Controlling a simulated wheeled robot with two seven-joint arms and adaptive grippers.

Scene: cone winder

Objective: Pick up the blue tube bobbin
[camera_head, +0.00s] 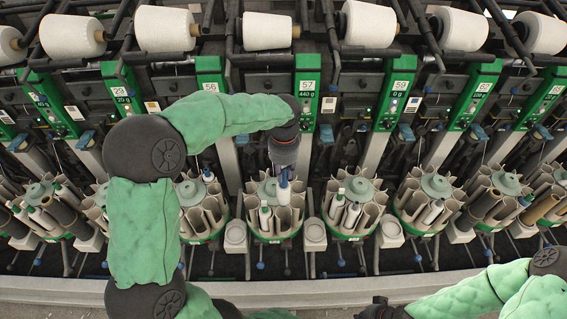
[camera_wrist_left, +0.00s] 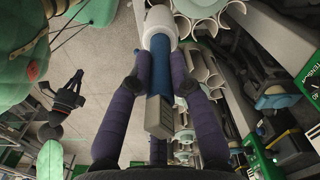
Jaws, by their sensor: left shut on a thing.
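My left gripper (camera_head: 284,168) points down over the round green-and-grey magazine (camera_head: 272,236) in the middle of the machine. It is shut on the blue tube bobbin (camera_head: 283,182). In the left wrist view the bobbin's blue tube (camera_wrist_left: 160,62) lies between the two dark fingers, with the white yarn (camera_wrist_left: 157,24) beyond the fingertips. There the yarn shows beside the pale magazine pockets (camera_wrist_left: 202,28), against the floor; its far end is partly out of sight. My right gripper (camera_head: 378,309) is low at the bottom edge of the head view, and its fingers are not clear.
Similar magazines (camera_head: 349,235) with tubes and bobbins stand on both sides. A second bobbin (camera_head: 264,216) with a green top sits in the middle magazine. Round grey cups (camera_head: 314,234) flank it. Green machine panels (camera_head: 307,92) and white cones (camera_head: 267,31) are above.

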